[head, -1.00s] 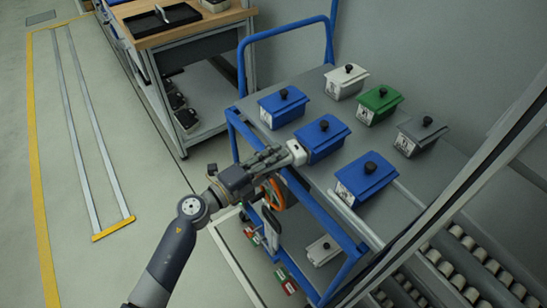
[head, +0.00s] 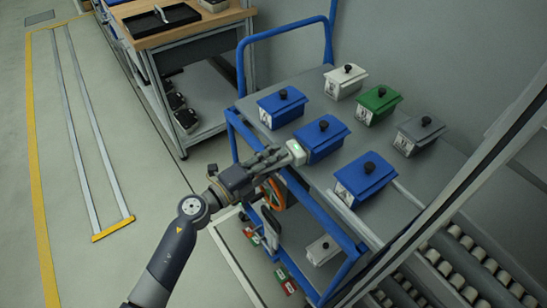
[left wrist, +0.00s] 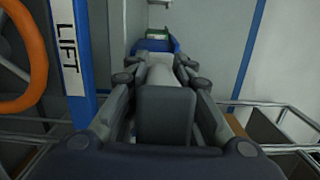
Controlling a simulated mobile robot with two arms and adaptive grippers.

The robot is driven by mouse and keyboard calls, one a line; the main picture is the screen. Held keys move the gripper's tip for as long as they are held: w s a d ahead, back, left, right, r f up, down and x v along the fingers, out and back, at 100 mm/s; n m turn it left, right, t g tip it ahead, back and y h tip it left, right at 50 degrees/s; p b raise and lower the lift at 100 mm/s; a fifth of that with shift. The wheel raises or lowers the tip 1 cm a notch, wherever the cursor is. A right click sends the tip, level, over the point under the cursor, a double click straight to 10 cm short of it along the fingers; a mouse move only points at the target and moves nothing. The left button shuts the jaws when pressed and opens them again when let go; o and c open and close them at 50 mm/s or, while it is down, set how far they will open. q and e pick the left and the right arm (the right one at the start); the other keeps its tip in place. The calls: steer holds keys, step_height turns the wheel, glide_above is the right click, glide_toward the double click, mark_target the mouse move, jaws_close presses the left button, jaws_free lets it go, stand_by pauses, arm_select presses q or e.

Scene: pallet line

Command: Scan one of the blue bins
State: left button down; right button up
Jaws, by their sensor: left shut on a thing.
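Three blue bins with black knobs stand on the grey top of a blue-framed cart: a back-left one (head: 283,109), a middle one (head: 322,140) and a front-right one (head: 364,182). My left gripper (head: 270,160) is shut on a white hand scanner (head: 297,153). The scanner's head points at the label side of the middle blue bin, close to it; I cannot tell whether they touch. A green glow shows on the scanner's head. In the left wrist view the scanner (left wrist: 160,72) lies between my fingers, with a blue bin (left wrist: 155,46) beyond it. My right gripper is not in view.
A white bin (head: 343,85), a green bin (head: 376,106) and a grey bin (head: 418,138) share the cart top (head: 405,201). An orange wheel (head: 273,195) is at the cart's side. A workbench (head: 185,22) stands at the back left, roller conveyors at lower right.

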mark_target(246, 168)
arm_select(q)
steer(key=shift+s+a+r, duration=0.1)
steer(key=shift+s+a, duration=0.5)
steer(key=shift+a, duration=0.6)
steer(key=shift+s+a+f, duration=0.1)
steer(key=shift+s+a, duration=0.5)
steer(key=shift+a, duration=0.55)
steer(key=shift+s+a+r, duration=0.1)
steer(key=shift+s+a, duration=0.5)
steer(key=shift+a, duration=0.6)
